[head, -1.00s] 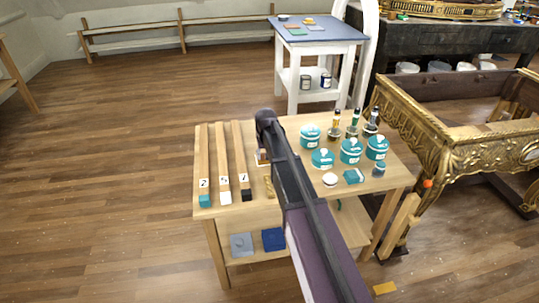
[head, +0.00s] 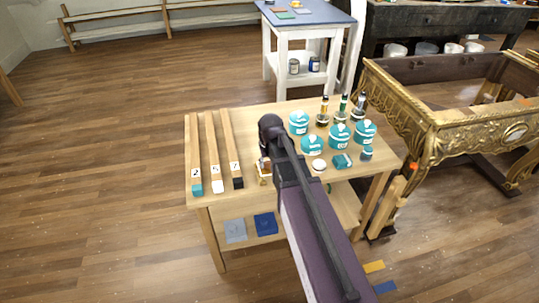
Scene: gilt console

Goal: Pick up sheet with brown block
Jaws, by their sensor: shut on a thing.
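The brown block (head: 264,163) shows as a small piece at the left edge of my dark arm, above the wooden table. A pale edge and a gold-coloured bit show just below it; I cannot make out the sheet's full outline. My gripper (head: 274,166) is mostly hidden by my own arm. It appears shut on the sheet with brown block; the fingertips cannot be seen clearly.
Three long wooden bars (head: 211,145) with teal, white and black ends lie left on the table (head: 240,195). Teal jars (head: 340,135) and small bottles (head: 342,108) stand right. A gilt console frame (head: 425,125) stands close on the right.

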